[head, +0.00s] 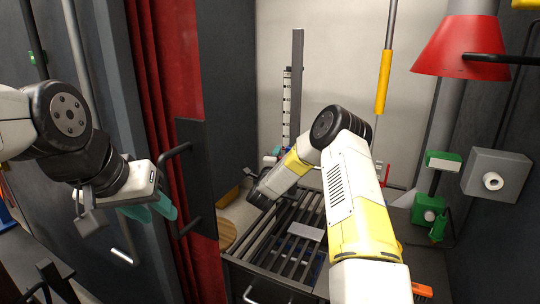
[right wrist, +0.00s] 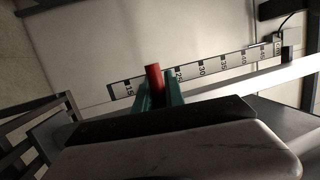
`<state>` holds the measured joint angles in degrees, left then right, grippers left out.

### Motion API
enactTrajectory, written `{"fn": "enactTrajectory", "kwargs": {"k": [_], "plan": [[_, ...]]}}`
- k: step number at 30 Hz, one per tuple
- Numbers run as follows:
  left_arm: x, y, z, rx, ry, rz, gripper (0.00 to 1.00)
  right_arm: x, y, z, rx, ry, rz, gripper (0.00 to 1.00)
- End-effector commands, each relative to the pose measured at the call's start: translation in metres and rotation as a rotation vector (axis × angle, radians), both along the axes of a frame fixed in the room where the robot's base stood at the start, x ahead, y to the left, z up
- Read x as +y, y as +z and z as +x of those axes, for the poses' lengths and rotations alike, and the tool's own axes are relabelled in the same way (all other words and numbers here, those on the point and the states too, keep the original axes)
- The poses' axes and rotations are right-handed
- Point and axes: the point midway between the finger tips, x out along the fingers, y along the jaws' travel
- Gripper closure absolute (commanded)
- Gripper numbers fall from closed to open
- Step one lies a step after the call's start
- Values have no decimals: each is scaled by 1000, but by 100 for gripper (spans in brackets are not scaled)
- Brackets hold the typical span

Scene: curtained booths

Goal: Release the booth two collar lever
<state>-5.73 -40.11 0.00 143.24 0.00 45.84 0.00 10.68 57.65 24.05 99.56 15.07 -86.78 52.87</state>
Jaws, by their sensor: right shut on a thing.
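In the right wrist view a small red lever (right wrist: 153,76) stands between the two green fingers of my right gripper (right wrist: 159,94), which is shut on it. It is in front of a ruled scale strip (right wrist: 212,68). In the head view the scale (head: 291,105) stands upright on a post at the back of the booth. My right arm reaches into the booth there and hides most of the lever and fingers. My left gripper (head: 150,209) hangs outside the booth at the left, empty, with its teal fingers apart.
A red curtain (head: 165,80) and a dark panel with a handle (head: 193,165) border the booth's left side. A slatted dark rack (head: 272,245) lies below my right arm. A red lampshade (head: 462,47), green fittings (head: 429,208) and a grey box (head: 497,174) crowd the right.

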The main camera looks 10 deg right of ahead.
Motion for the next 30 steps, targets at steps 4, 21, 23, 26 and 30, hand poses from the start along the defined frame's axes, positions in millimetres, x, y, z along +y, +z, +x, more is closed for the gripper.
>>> {"fn": "enactTrajectory", "kwargs": {"k": [4,21,23,26,30], "plan": [[0,0,0,0,0,0,64,-1,2,0,-5,-2,1,100],[0,0,0,0,0,0,64,6,-2,-12,0,1,-1,64],[0,0,0,0,0,0,64,9,-4,-21,1,3,-1,64],[0,0,0,0,0,0,64,16,-7,-38,0,3,-1,64],[0,0,0,0,0,0,64,23,-12,-57,0,1,0,64]]}}
